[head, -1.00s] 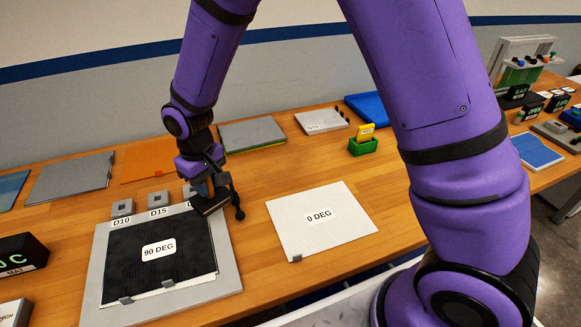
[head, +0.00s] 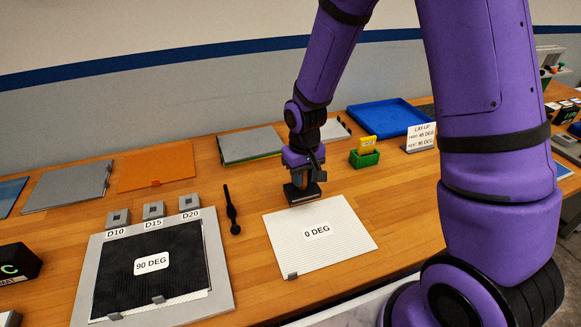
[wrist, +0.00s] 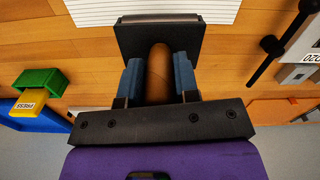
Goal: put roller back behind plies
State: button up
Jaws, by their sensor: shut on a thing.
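My gripper (head: 304,178) is shut on the brown handle (wrist: 159,75) of the roller, whose wide black head (head: 302,193) points down at the table. The roller is just behind the back edge of the white 0 DEG ply (head: 345,248); I cannot tell whether its head touches the table. In the wrist view the black head (wrist: 160,33) lies close to the striped ply (wrist: 90,10). The black 90 DEG ply (head: 185,250) lies on a grey plate (head: 224,270) at the left.
A black rod-like tool (head: 231,212) lies between the grey plate and the 0 DEG ply. Grey blocks marked D10, D15 (head: 153,209) and D20 stand behind the plate. A green holder (head: 364,158) and a lay-up sign (head: 421,138) stand right. Bare wood surrounds the roller.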

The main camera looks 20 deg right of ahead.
jog(key=shift+w+d+f, duration=0.1)
jog(key=shift+w+f, duration=0.65)
jog(key=shift+w, duration=1.25)
jog(key=shift+w+d+f, duration=0.15)
jog(key=shift+w+f, duration=0.65)
jog(key=shift+w, duration=1.25)
jog(key=shift+w+d+f, duration=0.1)
jog(key=shift+w+f, duration=0.65)
jog(key=shift+w, duration=1.25)
jog(key=shift+f, duration=0.2)
jog(key=o, duration=0.9)
jog(key=shift+r, duration=0.1)
